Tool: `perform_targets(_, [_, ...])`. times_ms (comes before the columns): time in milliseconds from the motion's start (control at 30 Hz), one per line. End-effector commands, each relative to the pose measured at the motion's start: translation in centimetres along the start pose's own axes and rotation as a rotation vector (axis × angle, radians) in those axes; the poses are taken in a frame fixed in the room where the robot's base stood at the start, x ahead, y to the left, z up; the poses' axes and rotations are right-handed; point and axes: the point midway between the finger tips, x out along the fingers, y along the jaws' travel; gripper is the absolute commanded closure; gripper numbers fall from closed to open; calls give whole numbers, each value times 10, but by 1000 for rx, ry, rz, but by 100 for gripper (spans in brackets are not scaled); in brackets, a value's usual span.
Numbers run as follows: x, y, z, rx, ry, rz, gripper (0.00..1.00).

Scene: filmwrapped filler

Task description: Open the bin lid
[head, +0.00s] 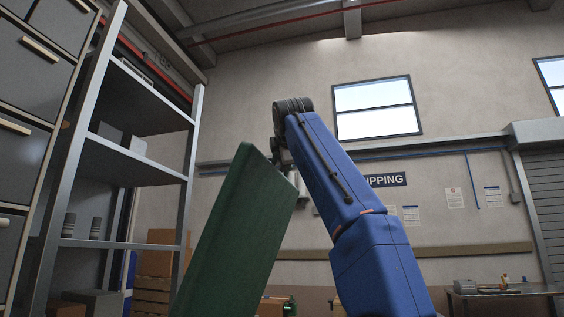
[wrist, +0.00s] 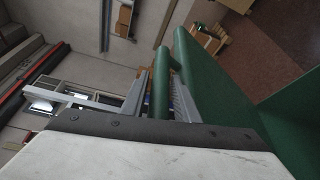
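The green bin lid (head: 238,235) stands up steeply in the head view, tilted with its top to the right. In the wrist view its green panel (wrist: 215,85) runs along the right of the fingers, with a round green handle bar (wrist: 160,85) beside it. My gripper (wrist: 160,100) has its grey fingers on both sides of this bar, close against it, and looks shut on it. In the head view my gripper (head: 291,176) is partly hidden behind the lid's right edge. The bin's body is not clearly visible in the head view.
A grey metal shelf (head: 137,157) and drawers (head: 30,75) stand at the left. Cardboard boxes (head: 158,255) are stacked behind the lid. A bench (head: 505,291) is at the far right. The back wall has windows and signs. The air to the right of my arm looks clear.

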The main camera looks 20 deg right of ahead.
Motion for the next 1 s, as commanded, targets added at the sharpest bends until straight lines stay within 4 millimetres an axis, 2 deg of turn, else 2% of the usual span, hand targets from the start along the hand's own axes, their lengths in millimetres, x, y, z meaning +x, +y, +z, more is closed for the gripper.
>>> perform_targets(300, [-1,0,0,0,-1,1,72])
perform_targets(467, [-8,0,0,-1,-1,0,72])
perform_targets(667, [-30,0,1,-1,0,1,72])
perform_targets(1000, [-84,0,0,0,2,1,72])
